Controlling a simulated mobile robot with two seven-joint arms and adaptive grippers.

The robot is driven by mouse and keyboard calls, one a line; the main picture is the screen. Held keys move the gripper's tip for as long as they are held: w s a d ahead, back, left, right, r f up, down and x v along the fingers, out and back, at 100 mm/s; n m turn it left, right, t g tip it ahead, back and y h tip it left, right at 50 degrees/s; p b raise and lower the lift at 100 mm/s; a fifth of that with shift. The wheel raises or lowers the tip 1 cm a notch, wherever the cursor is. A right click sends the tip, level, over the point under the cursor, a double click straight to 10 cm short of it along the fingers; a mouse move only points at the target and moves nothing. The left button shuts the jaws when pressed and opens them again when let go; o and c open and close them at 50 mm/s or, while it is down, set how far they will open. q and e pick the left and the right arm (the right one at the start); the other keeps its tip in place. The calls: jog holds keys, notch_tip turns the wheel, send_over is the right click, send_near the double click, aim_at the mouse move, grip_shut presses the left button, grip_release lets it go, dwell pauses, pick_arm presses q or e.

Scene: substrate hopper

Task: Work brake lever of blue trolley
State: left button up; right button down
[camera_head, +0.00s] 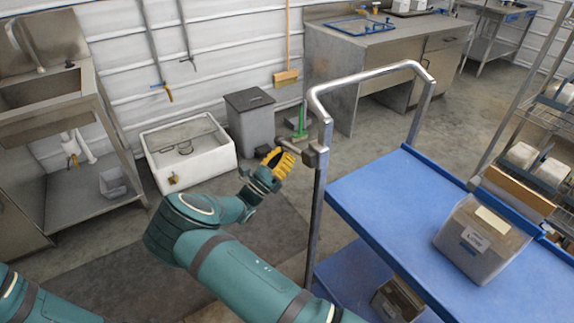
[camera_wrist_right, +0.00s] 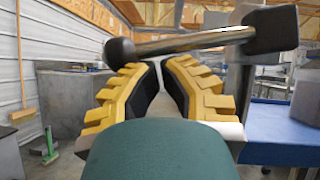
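The blue trolley (camera_head: 375,190) stands at the right with a tall metal push handle (camera_head: 365,76). On its near left post sits a small clamp block (camera_head: 317,156) with a short brake lever ending in a dark knob. The lever (camera_wrist_right: 190,42) crosses the right wrist view as a metal bar, with a dark end at the left and a bigger dark block at the right. My right gripper (camera_head: 284,160) is at the lever. Its yellow fingers (camera_wrist_right: 160,68) show a narrow gap with nothing between them, just below the bar; contact is unclear. My left gripper is out of view.
A grey box (camera_head: 482,238) stands on the trolley top, another on its lower shelf (camera_head: 398,298). A white basin (camera_head: 190,152), grey bin (camera_head: 250,120) and green brush (camera_head: 301,122) are behind my arm. A wire rack (camera_head: 545,120) stands right. Floor left of the trolley is open.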

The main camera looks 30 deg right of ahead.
aim_at(283, 145)
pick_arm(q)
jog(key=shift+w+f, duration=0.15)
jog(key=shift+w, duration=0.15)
pick_arm(e)
jog(key=shift+w+r+m+g+h, duration=0.25)
jog(key=shift+r+m+g, duration=0.4)
jog(key=shift+m+g, duration=0.5)
jog(key=shift+w+r+m+g+h, duration=0.2)
jog(key=shift+r+m+g, duration=0.55)
jog(key=shift+m, duration=0.7)
jog(key=shift+w+g, duration=0.1)
jog(key=shift+g, duration=0.2)
